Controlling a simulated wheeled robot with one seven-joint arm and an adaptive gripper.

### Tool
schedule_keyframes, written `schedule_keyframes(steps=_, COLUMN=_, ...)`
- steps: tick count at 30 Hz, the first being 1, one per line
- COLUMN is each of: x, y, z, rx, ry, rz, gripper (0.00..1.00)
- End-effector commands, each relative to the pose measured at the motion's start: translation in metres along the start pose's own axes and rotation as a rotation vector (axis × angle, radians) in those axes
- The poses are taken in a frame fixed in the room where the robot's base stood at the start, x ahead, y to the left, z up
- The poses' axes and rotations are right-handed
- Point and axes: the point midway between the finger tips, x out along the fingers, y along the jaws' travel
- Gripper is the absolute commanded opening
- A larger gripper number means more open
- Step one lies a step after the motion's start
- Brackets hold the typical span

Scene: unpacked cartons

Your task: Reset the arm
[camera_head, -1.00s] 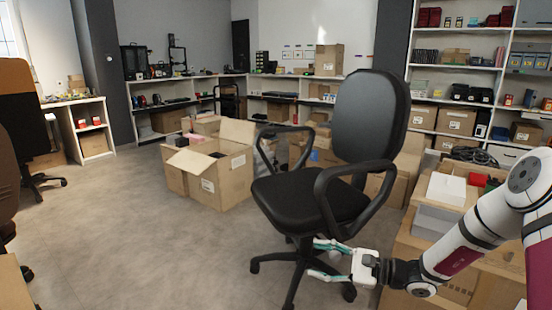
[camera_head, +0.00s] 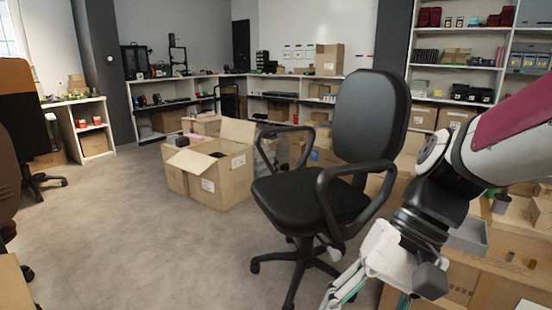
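My gripper (camera_head: 372,296) is at the lower right, in front of the black office chair (camera_head: 310,200). It points down and to the left, with its white body and teal fingers partly cut off by the bottom edge. The fingers look spread apart, with nothing seen between them. My arm, white with a dark red band, comes in from the right edge and bends down to the gripper. It hides part of the cartons and shelf behind it.
Cartons with a grey tray (camera_head: 467,237) stand at the right, under and behind my arm. An open carton (camera_head: 222,178) stands on the floor left of the chair. Shelves line the back. The grey floor (camera_head: 130,230) at the left is mostly clear.

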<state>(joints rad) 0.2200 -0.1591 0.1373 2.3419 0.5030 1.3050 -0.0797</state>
Motion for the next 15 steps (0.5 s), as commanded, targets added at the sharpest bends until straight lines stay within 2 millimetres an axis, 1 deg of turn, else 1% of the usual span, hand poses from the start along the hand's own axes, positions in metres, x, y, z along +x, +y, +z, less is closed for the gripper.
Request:
schedule_keyframes(steps=1, x=-0.003, y=0.007, z=0.015, rx=-0.028, ry=0.030, rz=0.048, gripper=0.53)
schedule_keyframes(steps=6, x=-0.011, y=0.038, z=0.055, rx=-0.094, ry=0.119, rz=0.204, gripper=0.53)
schedule_keyframes(steps=9, x=-0.015, y=0.056, z=0.072, rx=-0.123, ry=0.170, rz=0.277, gripper=0.53)
schedule_keyframes(steps=15, x=-0.020, y=0.085, z=0.095, rx=-0.161, ry=0.252, rz=0.380, gripper=0.53)
